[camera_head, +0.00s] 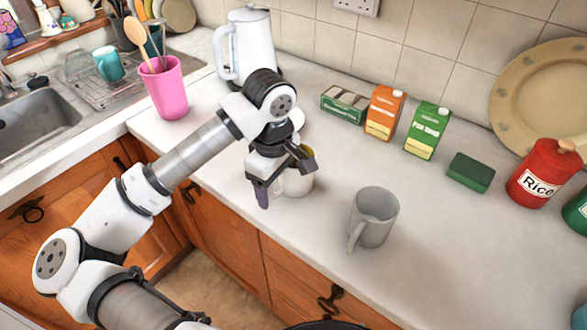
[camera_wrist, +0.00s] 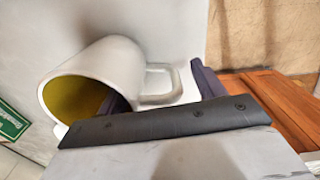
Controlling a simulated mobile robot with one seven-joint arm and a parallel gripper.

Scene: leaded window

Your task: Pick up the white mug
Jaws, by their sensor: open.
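The white mug (camera_head: 297,184) stands on the worktop below my gripper (camera_head: 282,178), which partly hides it. In the wrist view the white mug (camera_wrist: 112,68) shows its yellow inside and its handle. My gripper (camera_wrist: 160,90) is open there. One dark finger is at the mug's rim, seemingly inside the opening; the other is beyond the handle. The wall and handle lie between the fingers. I cannot tell whether either finger touches the mug.
A grey mug (camera_head: 374,218) stands to the right, nearer the front edge. A white jug (camera_head: 246,45) and a pink utensil pot (camera_head: 168,92) stand behind and left. Cartons (camera_head: 384,112), a green block (camera_head: 470,172) and a red rice tin (camera_head: 543,175) line the back right.

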